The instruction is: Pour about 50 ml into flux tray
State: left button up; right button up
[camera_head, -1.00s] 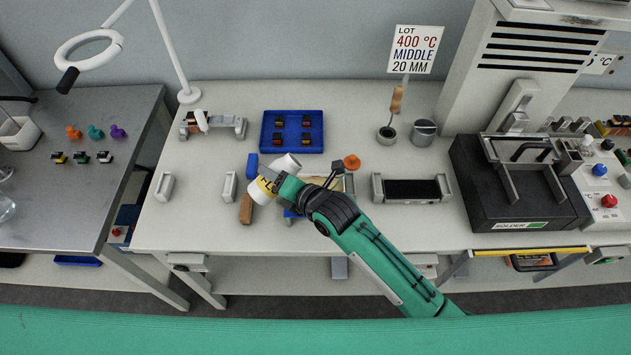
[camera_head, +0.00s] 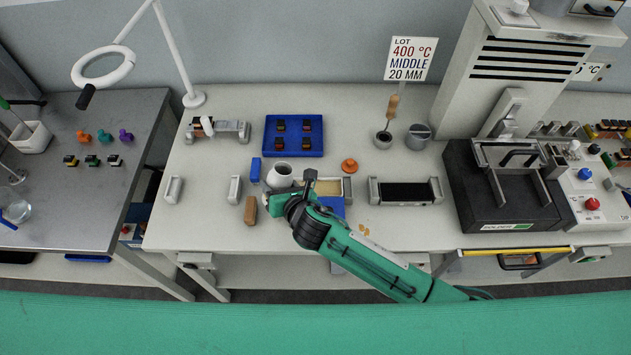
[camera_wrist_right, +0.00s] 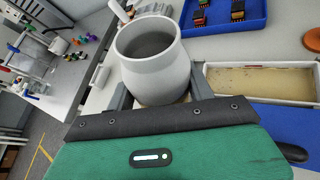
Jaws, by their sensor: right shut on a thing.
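My right gripper (camera_head: 285,187) is shut on a white bottle (camera_head: 280,174) with an open mouth. In the right wrist view the bottle (camera_wrist_right: 152,62) stands about upright between the fingers, its inside grey; how full it is I cannot tell. The flux tray (camera_head: 346,190) is just right of the gripper, partly hidden by my right arm in the head view. In the right wrist view the tray (camera_wrist_right: 205,70) holds a shallow, yellowish liquid with small specks. My left gripper is in neither view.
An orange cap (camera_head: 349,166) lies behind the flux tray. A blue tray (camera_head: 294,152) with several connectors is behind the bottle. A wooden block (camera_head: 250,211) and a blue block (camera_head: 255,170) are to its left. Small orange-brown spots (camera_head: 364,232) show beside my arm.

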jog(key=shift+a+n+t+h+p, duration=0.2)
jog(key=shift+n+t+h+p, duration=0.1)
jog(key=shift+n+h+p, duration=0.2)
jog(key=shift+a+f+n+h+p, duration=0.15)
jog(key=shift+f+n+h+p, duration=0.2)
jog(key=shift+n, duration=0.35)
jog(key=shift+t, duration=0.3)
